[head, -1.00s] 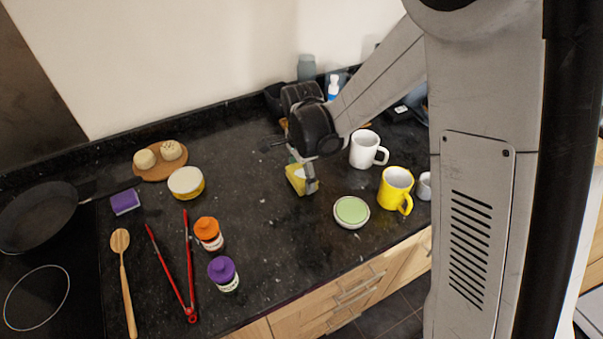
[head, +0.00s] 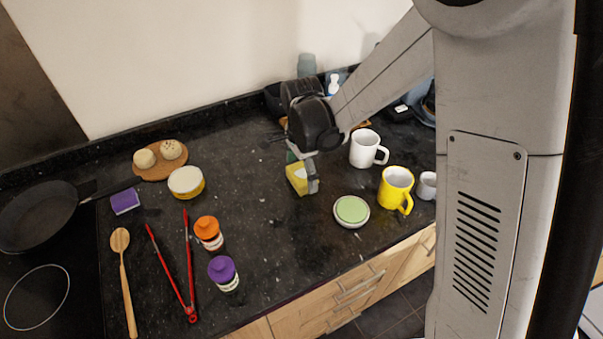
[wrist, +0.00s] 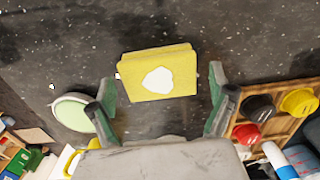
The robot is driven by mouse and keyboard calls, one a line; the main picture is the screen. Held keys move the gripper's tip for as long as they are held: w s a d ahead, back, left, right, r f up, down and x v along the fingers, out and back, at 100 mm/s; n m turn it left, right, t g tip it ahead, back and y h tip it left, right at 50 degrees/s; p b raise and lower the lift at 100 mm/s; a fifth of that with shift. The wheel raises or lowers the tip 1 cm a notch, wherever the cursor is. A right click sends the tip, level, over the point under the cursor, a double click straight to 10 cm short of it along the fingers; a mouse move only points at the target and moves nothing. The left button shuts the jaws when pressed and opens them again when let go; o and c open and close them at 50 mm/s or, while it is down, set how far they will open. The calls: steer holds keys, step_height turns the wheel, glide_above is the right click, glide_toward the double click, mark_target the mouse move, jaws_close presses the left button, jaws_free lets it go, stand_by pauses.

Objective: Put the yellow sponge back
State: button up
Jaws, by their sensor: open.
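The yellow sponge (head: 298,180), with a pale patch on one face, is on the dark granite counter, left of the round green-topped dish. In the wrist view the sponge (wrist: 158,74) lies ahead of my gripper (wrist: 162,92), between the lines of the two spread fingers. Clear gaps show on both sides of it. In the head view my gripper (head: 303,170) is open and low over the sponge, partly hiding it. I cannot tell how far down the fingers reach beside it.
The green-topped dish (head: 351,210), yellow mug (head: 396,188) and white mug (head: 366,150) stand to the right. Orange-capped (head: 208,232) and purple-capped (head: 223,272) jars, red tongs (head: 178,285) and a purple sponge (head: 125,201) are to the left. A wooden board (wrist: 284,126) with coloured items shows in the wrist view.

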mark_target(302, 174)
step_height(302, 174, up, 11)
stand_by(0.4)
steer(key=s+d+r+n+t, duration=0.3)
steer(key=s+d+n, duration=0.3)
steer(key=s+d, duration=0.2)
steer(key=s+d+r+n+t, duration=0.4)
steer(key=s+d+r+n, duration=0.2)
steer(key=s, duration=0.6)
steer(key=shift+s+d+n, duration=0.15)
steer(key=shift+d+n, duration=0.45)
steer(key=shift+d, duration=0.65)
step_height(302, 174, down, 5)
steer(key=b, duration=0.5)
steer(key=shift+r, duration=0.2)
